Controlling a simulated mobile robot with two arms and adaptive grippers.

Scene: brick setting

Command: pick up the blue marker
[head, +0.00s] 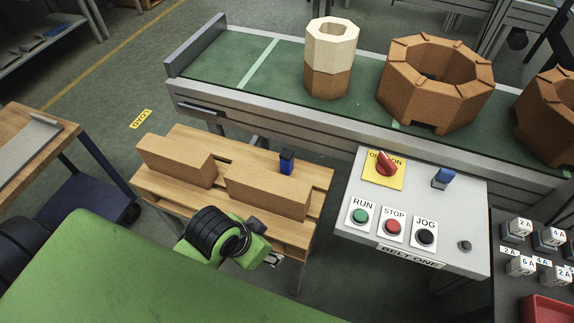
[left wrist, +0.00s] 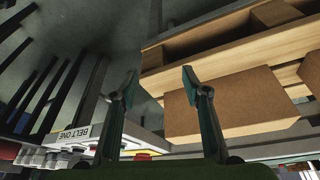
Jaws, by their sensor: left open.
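A small upright dark-blue object (head: 287,161), which looks like the blue marker, stands on the wooden pallet (head: 190,135) just behind the right-hand brick (head: 268,192). Its lower end is partly hidden by that brick. My left gripper (head: 272,260) is at the pallet's front edge, nearer to me than the brick, and mostly hidden by my green arm. In the left wrist view my left gripper (left wrist: 160,78) has its two fingers apart with nothing between them. The brick (left wrist: 225,103) and pallet (left wrist: 230,30) show to the right there; the marker does not show.
A second brick (head: 176,160) lies left on the pallet. The control panel (head: 340,215) stands to the right, with buttons, a red selector (head: 386,163) and another blue piece (head: 444,178). Behind runs a conveyor (head: 285,75) carrying octagonal brick pieces (head: 435,88).

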